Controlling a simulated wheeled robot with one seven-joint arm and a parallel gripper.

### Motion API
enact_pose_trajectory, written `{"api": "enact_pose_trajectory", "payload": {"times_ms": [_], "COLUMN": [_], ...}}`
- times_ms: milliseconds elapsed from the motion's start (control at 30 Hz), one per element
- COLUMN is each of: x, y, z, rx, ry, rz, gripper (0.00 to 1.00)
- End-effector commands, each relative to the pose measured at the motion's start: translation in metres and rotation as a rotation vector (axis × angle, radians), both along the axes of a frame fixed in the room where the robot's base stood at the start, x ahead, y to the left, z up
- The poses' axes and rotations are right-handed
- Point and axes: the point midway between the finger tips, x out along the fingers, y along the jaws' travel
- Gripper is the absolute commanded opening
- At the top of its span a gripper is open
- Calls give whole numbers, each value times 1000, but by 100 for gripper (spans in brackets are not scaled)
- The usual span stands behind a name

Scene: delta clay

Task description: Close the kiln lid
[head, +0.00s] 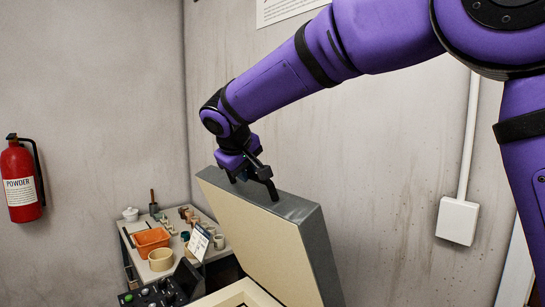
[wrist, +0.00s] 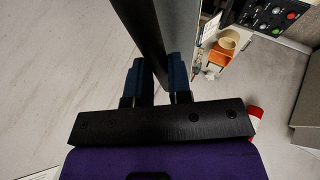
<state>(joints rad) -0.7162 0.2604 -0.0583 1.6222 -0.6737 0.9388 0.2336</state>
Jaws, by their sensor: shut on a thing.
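The kiln lid (head: 262,238) stands raised and tilted above the kiln, its pale inner face toward the lower left and its grey metal edge (head: 300,212) along the top and right. The kiln's pale opening (head: 240,297) shows only partly at the bottom of the head view. My gripper (head: 254,182) is at the lid's top edge, reaching down from above. In the wrist view, my gripper's blue fingers (wrist: 160,82) are on both sides of a dark part of the lid (wrist: 152,30). I cannot tell whether this part is a handle or the edge itself.
A table (head: 207,263) with an orange bin (head: 151,241), a yellowish pot (head: 161,259) and several small vessels stands at the left, behind a dark control panel (head: 160,294). A red fire extinguisher (head: 20,180) hangs on the left wall. A white wall box (head: 457,221) is at the right.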

Motion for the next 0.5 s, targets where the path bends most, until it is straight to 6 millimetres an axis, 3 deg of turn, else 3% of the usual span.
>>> {"api": "enact_pose_trajectory", "payload": {"times_ms": [33, 500], "x": [-12, -89], "y": [16, 121], "z": [-9, -93], "rx": [-25, -247], "ry": [-10, -170], "rz": [10, 7], "gripper": [0, 0]}}
